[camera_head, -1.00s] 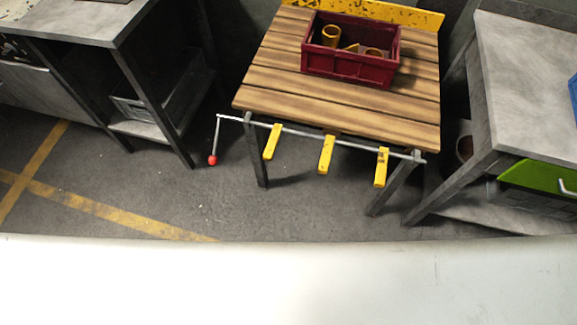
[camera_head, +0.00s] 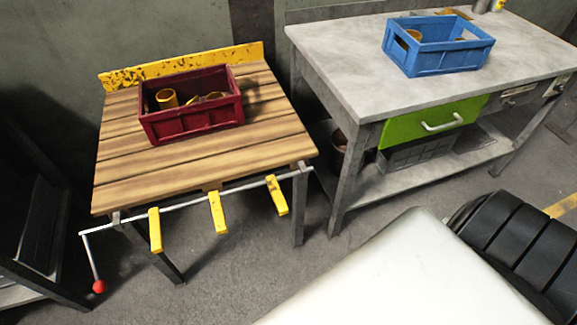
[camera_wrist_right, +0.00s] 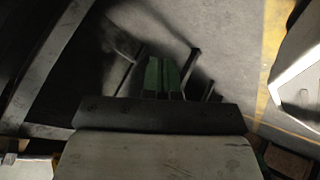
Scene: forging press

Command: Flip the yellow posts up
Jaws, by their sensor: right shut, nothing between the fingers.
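Three yellow posts hang downward from a grey rod (camera_head: 185,203) along the front edge of a wooden slatted table (camera_head: 205,166). They are the left post (camera_head: 155,231), the middle post (camera_head: 217,213) and the right post (camera_head: 277,196). A crank handle with a red knob (camera_head: 98,286) hangs from the rod's left end. My right gripper (camera_wrist_right: 163,75) shows only in the right wrist view, with its green fingers together and empty, over dark shapes and grey floor. No posts are recognisable there. My left gripper is not in view.
A dark red crate (camera_head: 190,125) with yellow parts stands on the table. To the right is a grey workbench (camera_head: 350,75) with a blue crate (camera_head: 440,60) and a green drawer (camera_head: 420,125). A dark rack stands at the left. Grey floor (camera_head: 245,255) is open in front of the table.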

